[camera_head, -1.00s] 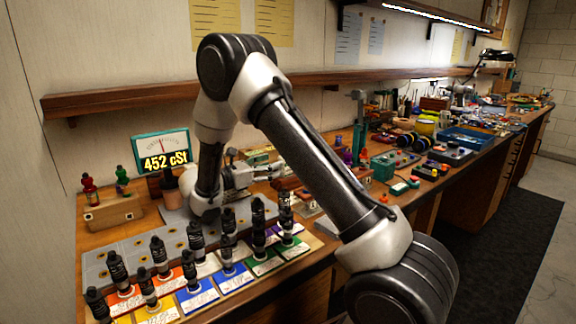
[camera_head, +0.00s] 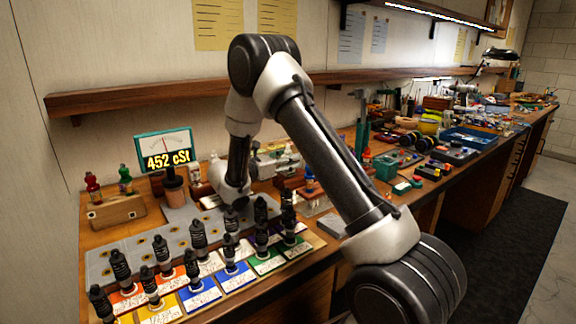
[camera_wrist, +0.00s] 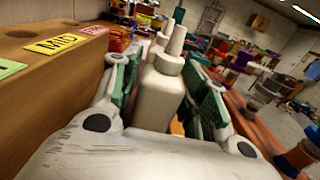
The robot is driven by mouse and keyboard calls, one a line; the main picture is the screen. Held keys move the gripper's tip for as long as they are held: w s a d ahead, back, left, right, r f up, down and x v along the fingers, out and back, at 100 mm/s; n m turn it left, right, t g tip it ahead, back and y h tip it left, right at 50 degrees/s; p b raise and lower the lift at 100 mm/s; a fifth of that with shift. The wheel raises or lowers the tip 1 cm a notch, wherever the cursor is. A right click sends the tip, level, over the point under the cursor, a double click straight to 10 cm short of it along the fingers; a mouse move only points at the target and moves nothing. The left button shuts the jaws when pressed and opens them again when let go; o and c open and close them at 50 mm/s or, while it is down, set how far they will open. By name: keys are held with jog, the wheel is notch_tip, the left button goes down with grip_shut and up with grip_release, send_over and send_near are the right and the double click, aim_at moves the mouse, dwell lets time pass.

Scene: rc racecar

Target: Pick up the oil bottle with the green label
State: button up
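In the wrist view a cream bottle (camera_wrist: 160,92) with a pale nozzle stands between the green-padded fingers of my gripper (camera_wrist: 168,95). A gap shows between the bottle and the right finger, so the gripper looks open around it. No label shows on the side of this bottle facing the camera. In the head view my gripper (camera_head: 268,165) is at the back of the bench, partly hidden by my arm, with small pale bottles (camera_head: 288,158) near it. A small green bottle (camera_head: 125,180) stands at the far left; its label is too small to tell.
A wooden block (camera_wrist: 40,60) with green, yellow "MID" and pink labels is close on the left in the wrist view. A red bottle (camera_head: 92,187) stands at the far left. Several black-topped items on coloured cards (camera_head: 200,295) fill the bench front. A meter (camera_head: 165,152) reads 452 cSt.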

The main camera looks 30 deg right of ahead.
jog(key=c, duration=0.5)
